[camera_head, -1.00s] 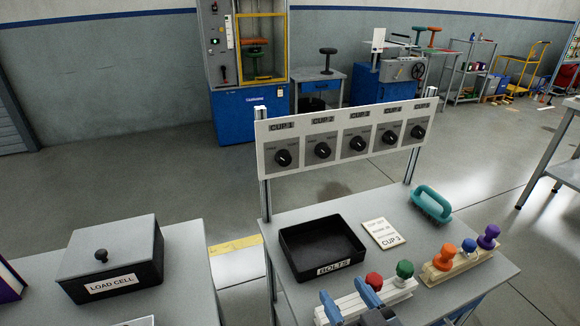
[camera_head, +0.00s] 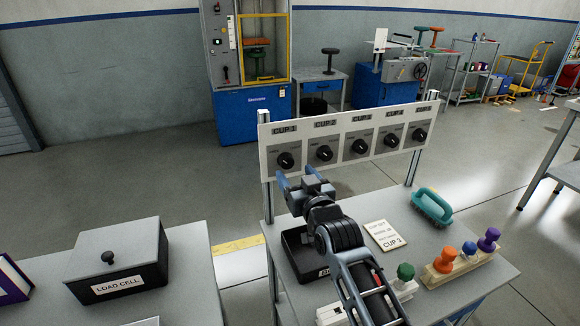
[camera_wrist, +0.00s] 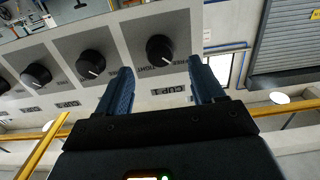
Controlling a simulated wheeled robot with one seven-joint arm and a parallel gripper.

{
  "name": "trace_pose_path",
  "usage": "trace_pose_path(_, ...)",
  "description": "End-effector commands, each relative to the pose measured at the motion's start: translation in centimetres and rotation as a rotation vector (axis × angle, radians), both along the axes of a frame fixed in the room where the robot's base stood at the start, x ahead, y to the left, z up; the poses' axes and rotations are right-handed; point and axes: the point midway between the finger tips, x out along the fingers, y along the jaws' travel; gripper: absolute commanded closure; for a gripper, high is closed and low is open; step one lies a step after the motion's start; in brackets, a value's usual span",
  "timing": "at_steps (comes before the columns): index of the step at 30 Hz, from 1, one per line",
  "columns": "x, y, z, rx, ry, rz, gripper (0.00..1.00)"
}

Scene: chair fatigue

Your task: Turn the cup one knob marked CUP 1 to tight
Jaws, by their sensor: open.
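The CUP 1 knob (camera_head: 286,161) is a round black knob with a white pointer line, at the left end of the white panel (camera_head: 262,150). In the wrist view the CUP 1 knob (camera_wrist: 160,49) shows upside down, with lettering that reads TIGHT beside it and a CUP 1 label (camera_wrist: 168,90) near it. My gripper (camera_head: 305,175) is open and empty, just in front of and below the CUP 1 part of the panel. In the wrist view my two blue fingers (camera_wrist: 162,80) stand apart, with the knob beyond and between them. A gap to the knob seems to remain.
More black knobs, such as CUP 2 (camera_head: 324,153), line the panel to the right. Below it, the table holds a black bolts tray (camera_head: 296,256), partly hidden by my arm, a card (camera_head: 385,236), a teal brush (camera_head: 432,206) and coloured pegs on wooden blocks (camera_head: 443,268).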

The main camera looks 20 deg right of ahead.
Motion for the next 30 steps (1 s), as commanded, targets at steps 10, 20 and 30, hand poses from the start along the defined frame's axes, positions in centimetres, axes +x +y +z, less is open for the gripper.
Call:
trace_pose_path(10,4.3,0.0,0.0,0.001,0.001,0.000,0.32)
trace_pose_path(20,4.8,0.0,0.0,0.001,0.000,0.000,0.32)
trace_pose_path(30,4.7,0.0,0.0,0.001,0.000,0.000,0.61)
